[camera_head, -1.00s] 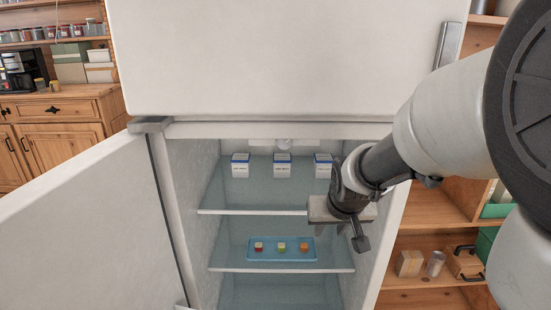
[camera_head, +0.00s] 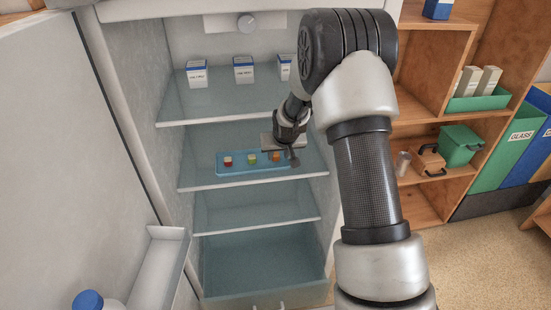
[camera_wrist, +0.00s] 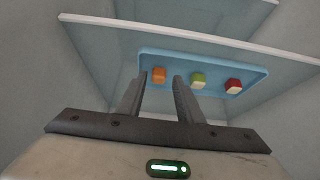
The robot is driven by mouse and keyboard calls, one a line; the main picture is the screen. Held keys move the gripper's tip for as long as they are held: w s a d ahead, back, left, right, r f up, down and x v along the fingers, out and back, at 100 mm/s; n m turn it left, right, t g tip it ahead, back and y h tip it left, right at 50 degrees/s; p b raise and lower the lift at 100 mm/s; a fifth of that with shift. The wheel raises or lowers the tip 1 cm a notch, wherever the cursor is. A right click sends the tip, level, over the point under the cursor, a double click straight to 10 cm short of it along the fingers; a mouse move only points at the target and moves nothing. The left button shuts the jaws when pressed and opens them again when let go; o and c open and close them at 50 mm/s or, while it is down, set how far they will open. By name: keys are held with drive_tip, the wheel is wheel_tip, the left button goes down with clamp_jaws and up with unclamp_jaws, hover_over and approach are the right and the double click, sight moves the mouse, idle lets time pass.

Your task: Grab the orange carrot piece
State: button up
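The orange carrot piece (camera_head: 276,156) is a small cube at the right end of a blue tray (camera_head: 226,172) on a fridge shelf. A green-and-white piece (camera_head: 252,159) and a red-and-white piece (camera_head: 228,160) sit to its left. My gripper (camera_head: 293,157) is inside the fridge, close by the tray's right end. In the wrist view my gripper (camera_wrist: 160,88) is open, its two fingers apart. The orange carrot piece (camera_wrist: 159,75) appears in the gap just beyond the fingertips, and nothing is held. The green piece (camera_wrist: 198,81) appears just outside the right finger.
The glass shelf above (camera_head: 222,105) carries several white cartons with blue tops. Another shelf (camera_head: 258,226) is below the tray. The open fridge door (camera_head: 40,130) stands at the left. Wooden shelving (camera_head: 425,100) with bins is at the right.

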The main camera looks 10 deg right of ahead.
sight(276, 154)
drive_tip(key=shift+w, duration=1.1)
drive_tip(key=b+x, duration=0.1)
drive_tip(key=x, duration=0.4)
drive_tip(key=shift+w, duration=0.15)
drive_tip(key=shift+c, duration=0.2)
drive_tip(key=c, duration=0.7)
